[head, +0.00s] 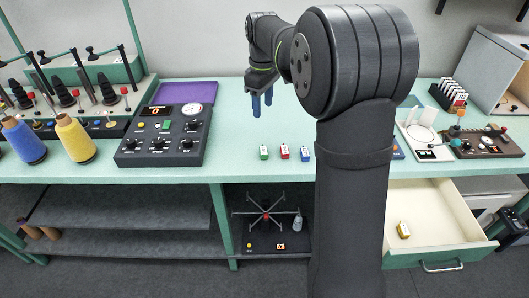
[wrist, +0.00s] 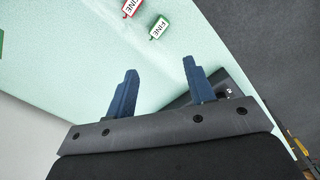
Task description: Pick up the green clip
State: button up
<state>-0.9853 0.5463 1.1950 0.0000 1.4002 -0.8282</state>
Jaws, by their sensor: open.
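The green clip (head: 264,152) lies on the pale green table near its front edge, leftmost of a row of three small labelled pieces. In the wrist view the green clip (wrist: 159,27) shows a white face marked "FINE", beyond the fingertips and apart from them. My gripper (head: 262,105) is above the table, behind the row in the head view, with its blue fingers pointing down. The wrist view shows my gripper (wrist: 160,70) open, with nothing between the fingers.
A red piece (head: 284,152) lies close to the right of the green clip, then a blue piece (head: 305,154). A dark control panel (head: 163,135) and a purple pad (head: 186,92) are to the left. An open drawer (head: 430,222) holds a yellow block (head: 404,230).

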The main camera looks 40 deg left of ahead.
jog(key=m, duration=1.1)
send_over(264, 150)
jog(key=f, duration=1.2)
jog(key=shift+s+a, duration=0.1)
jog(key=shift+s, duration=0.1)
jog(key=shift+w+f, duration=0.15)
jog(key=shift+f, duration=2.55)
jog(key=c, duration=1.1)
